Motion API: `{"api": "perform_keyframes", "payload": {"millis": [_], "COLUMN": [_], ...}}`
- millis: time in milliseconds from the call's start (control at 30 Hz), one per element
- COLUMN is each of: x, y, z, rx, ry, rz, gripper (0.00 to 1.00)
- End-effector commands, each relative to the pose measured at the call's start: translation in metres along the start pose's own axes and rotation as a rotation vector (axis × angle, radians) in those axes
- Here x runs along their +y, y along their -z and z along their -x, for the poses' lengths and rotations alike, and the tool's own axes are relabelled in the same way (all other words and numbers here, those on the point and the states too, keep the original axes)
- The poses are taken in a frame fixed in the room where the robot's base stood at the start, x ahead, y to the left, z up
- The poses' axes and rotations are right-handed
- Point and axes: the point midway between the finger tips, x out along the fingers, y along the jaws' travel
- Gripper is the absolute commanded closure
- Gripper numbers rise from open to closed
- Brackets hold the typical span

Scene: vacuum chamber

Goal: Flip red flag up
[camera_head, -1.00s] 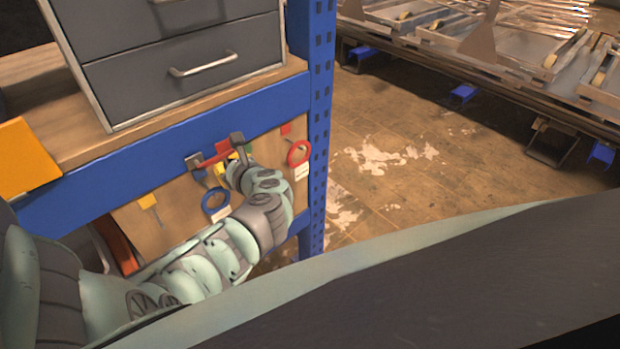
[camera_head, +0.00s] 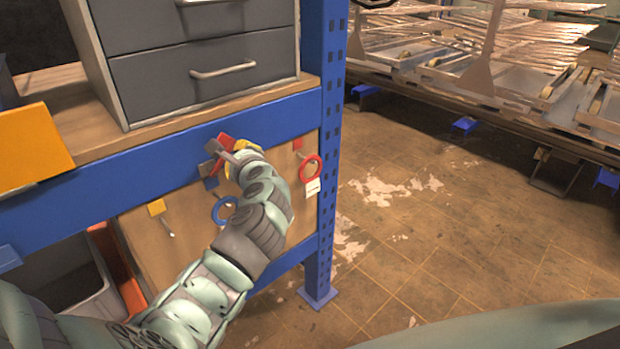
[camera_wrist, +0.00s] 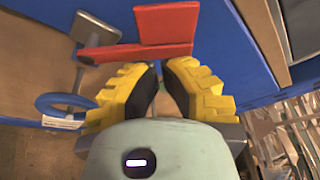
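The red flag (camera_head: 226,140) is by the blue beam at the shelf front, partly hidden by my gripper in the head view. In the wrist view the red flag (camera_wrist: 167,22) is a square plate, with a horizontal red bar (camera_wrist: 135,52) below it. My gripper (camera_wrist: 159,72) has yellow fingers with black pads. The fingertips are close together, with a narrow gap and nothing seen held between them. They are just below the red bar in the wrist picture; I cannot tell whether they touch it.
A blue ring (camera_head: 224,210) hangs left of my arm, and a red ring (camera_head: 311,168) hangs to its right. A yellow tag with a pin (camera_head: 157,207) is further left. A blue post (camera_head: 328,160) bounds the panel. Grey drawers (camera_head: 200,75) stand above.

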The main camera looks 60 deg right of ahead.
Motion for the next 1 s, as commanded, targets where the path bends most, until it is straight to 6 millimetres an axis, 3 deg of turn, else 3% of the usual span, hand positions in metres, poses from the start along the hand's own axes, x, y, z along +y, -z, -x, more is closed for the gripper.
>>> {"api": "perform_keyframes", "payload": {"millis": [600,1000], "x": [-0.001,-0.002], "y": [-0.029,-0.040], "z": [0.009,0.013], "rx": [-0.004,-0.001], "ry": [0.181,0.238], "rz": [0.518,0.686], "gripper": [1.00,1.00]}}
